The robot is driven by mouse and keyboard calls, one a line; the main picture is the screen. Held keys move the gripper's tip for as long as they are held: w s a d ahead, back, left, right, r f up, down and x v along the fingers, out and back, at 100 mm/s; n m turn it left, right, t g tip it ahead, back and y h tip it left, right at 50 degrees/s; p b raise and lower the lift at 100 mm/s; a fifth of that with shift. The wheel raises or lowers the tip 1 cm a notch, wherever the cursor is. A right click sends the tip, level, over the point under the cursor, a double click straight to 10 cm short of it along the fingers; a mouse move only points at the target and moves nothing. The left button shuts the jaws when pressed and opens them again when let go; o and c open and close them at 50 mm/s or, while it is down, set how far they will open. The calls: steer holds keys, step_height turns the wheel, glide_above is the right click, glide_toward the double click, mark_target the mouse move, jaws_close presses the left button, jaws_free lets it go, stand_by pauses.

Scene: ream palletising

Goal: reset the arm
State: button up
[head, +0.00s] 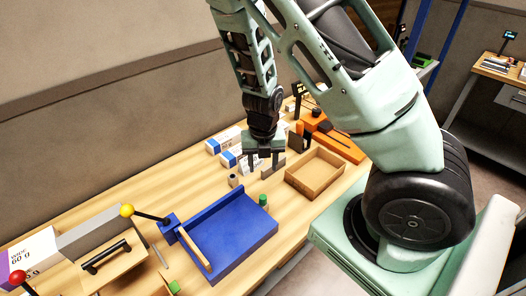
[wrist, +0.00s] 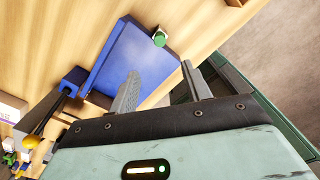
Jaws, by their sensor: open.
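My gripper (head: 264,160) hangs from my arm above the wooden bench (head: 110,201), between the blue tray-like board and the white packs at the back. In the wrist view my gripper (wrist: 163,85) has its two fingers apart with nothing between them. The blue board (head: 236,243) lies beyond the fingers in the wrist view (wrist: 135,58). A wooden bar lies along its left side in the head view. I cannot tell the exact height of my gripper over the bench.
A green-capped bottle (head: 263,201) stands by the blue board. A yellow-knobbed lever (head: 127,211) and a red knob (head: 17,277) stick up at left. An orange device (head: 335,140) stands at the back right.

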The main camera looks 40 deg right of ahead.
steer(key=shift+r, duration=0.9)
steer(key=w+a+r+m+t+b, duration=0.2)
steer(key=a+m+t+b, duration=0.2)
steer(key=a+m+b, duration=0.6)
steer(key=s+a+m+g+b, duration=0.2)
steer(key=s+a+m, duration=0.3)
steer(key=s, duration=0.5)
steer(key=s+a+m+g+b, duration=0.2)
steer(key=s+a+m, duration=0.4)
steer(key=s, duration=0.3)
steer(key=shift+s+a+r+y+b, duration=0.15)
steer(key=shift+s+a+y+b, duration=0.25)
steer(key=shift+a, duration=0.4)
steer(key=shift+d, duration=0.1)
